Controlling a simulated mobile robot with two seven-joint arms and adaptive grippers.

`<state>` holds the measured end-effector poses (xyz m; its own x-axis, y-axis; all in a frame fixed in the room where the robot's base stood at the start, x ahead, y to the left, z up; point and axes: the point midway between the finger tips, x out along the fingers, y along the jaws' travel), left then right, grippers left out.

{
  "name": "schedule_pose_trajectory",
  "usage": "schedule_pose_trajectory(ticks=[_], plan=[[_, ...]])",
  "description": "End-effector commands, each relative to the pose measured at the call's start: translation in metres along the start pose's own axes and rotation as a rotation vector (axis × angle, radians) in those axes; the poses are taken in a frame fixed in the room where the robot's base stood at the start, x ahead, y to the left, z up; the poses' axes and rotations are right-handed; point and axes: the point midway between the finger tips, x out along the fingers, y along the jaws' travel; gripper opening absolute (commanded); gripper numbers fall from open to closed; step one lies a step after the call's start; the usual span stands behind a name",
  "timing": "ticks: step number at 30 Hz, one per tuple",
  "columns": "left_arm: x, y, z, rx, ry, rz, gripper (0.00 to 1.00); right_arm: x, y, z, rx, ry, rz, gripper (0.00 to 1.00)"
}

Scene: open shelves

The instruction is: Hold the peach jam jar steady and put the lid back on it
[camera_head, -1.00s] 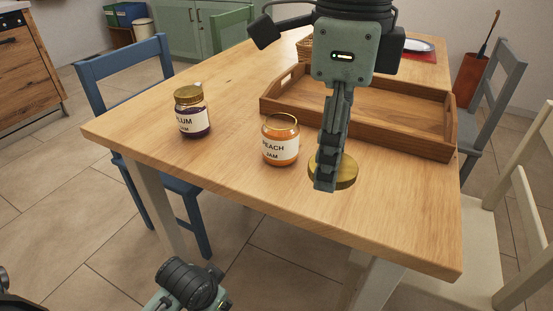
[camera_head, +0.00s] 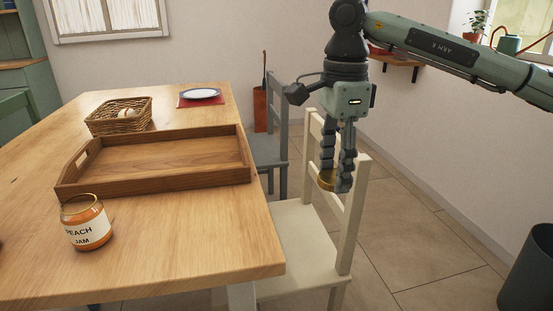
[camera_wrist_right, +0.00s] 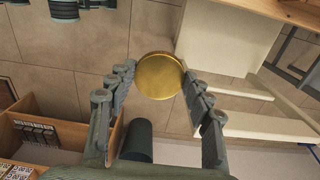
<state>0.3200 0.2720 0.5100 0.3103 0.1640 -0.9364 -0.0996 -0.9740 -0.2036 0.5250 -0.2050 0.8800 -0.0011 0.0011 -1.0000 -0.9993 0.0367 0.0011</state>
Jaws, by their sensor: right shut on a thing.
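The peach jam jar (camera_head: 87,222) stands upright and open on the table at the left of the head view, orange with a white label. My right gripper (camera_head: 336,184) is shut on the round gold lid (camera_head: 326,180). It holds the lid in the air, past the table's right edge, in front of the cream chair and well away from the jar. In the right wrist view the lid (camera_wrist_right: 158,76) sits between the fingertips of my right gripper (camera_wrist_right: 160,82), its flat face toward the camera.
A wooden tray (camera_head: 157,180) lies behind the jar, with a wicker basket (camera_head: 146,112) and a plate (camera_head: 201,94) farther back. A cream chair (camera_head: 296,229) and a grey chair (camera_head: 277,145) stand along the right edge. The table front (camera_head: 185,265) is clear right of the jar.

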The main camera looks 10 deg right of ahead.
Motion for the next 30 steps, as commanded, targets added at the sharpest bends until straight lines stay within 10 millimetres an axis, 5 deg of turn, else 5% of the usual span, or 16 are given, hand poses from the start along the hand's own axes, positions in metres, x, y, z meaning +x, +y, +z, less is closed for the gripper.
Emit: schedule_pose_trajectory(ticks=[8, 18, 30], plan=[[0.001, 0.001, 0.005, 0.001, -0.009, 0.002, 0.4, 0.051, 0.008, -0.012, -0.596, 0.003, 0.005, 0.4], [0.001, 0.001, 0.006, 0.001, -0.012, 0.003, 0.4, 0.106, 0.025, 0.014, -1.451, 0.002, 0.003, 0.4], [0.001, 0.002, 0.005, -0.001, -0.011, 0.004, 0.4, 0.114, 0.029, 0.021, -1.61, 0.002, -0.001, 0.4]])
